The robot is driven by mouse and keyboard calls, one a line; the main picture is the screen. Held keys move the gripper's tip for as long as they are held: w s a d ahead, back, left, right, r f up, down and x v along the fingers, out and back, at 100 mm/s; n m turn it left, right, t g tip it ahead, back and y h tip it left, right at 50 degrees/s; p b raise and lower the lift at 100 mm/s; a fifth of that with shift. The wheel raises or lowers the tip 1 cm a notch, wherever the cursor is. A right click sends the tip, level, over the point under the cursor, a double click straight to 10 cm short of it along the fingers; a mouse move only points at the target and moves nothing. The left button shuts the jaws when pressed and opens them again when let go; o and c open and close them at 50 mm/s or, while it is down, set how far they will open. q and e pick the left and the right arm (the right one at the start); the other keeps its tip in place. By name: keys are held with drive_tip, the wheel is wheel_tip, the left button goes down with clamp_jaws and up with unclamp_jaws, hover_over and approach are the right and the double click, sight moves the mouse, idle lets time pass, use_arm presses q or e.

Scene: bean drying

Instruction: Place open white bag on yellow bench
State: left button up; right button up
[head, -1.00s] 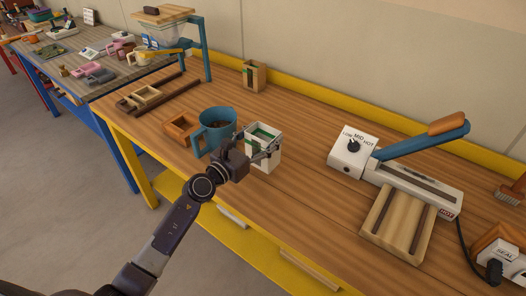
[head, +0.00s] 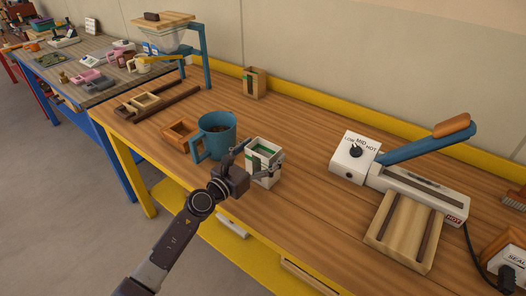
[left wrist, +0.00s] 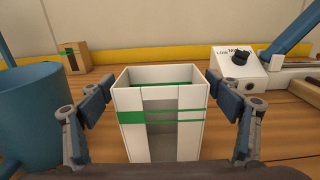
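The open white bag (head: 262,178) with a green band stands upright on the wooden top of the yellow bench (head: 310,210), right of the blue mug. In the left wrist view the bag (left wrist: 188,143) is close in front, its open mouth up. My left gripper (head: 258,160) is at the bag, with one finger on each side. In the left wrist view the fingers (left wrist: 160,105) are spread, with a narrow gap between each and the bag's side walls. The bag's base is hidden in that view. My right gripper is not in view.
The blue mug (head: 220,137) stands close to the left of the bag, with a small wooden box (head: 180,134) beyond it. A white sealer (head: 352,160) with a blue lever is to the right. Another small bag (head: 255,82) stands at the back. Bench between bag and sealer is clear.

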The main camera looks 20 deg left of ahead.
use_arm(q)
drive_tip(key=shift+r, duration=0.15)
drive_tip(key=v, duration=1.2)
drive_tip(key=shift+b, duration=0.45)
